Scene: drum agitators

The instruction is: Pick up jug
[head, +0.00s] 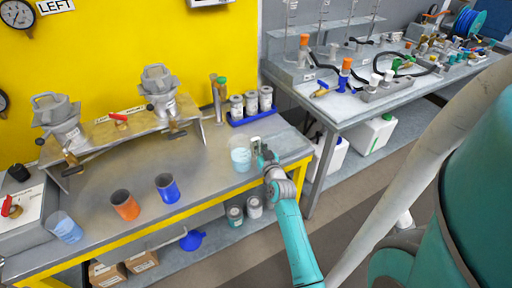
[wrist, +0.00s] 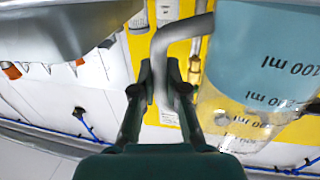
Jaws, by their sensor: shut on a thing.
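The jug (head: 241,158) is clear, with light blue liquid in it, at the front right of the left bench. In the wrist view the jug (wrist: 270,60) fills the right side, with "100 ml" marks on its wall. Its grey bent handle (wrist: 180,40) passes between my fingers. My gripper (head: 262,152) is at the right side of the jug. In the wrist view my gripper (wrist: 160,85) is shut on the handle. The jug looks upright; I cannot tell whether its base touches the bench.
An orange cup (head: 125,205), a blue cup (head: 167,188) and a clear beaker (head: 66,228) stand left on the bench. Several lidded jars sit in a blue rack (head: 252,116) behind the jug. A metal stand (head: 125,140) with two funnels is behind. A second bench (head: 345,105) is at right.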

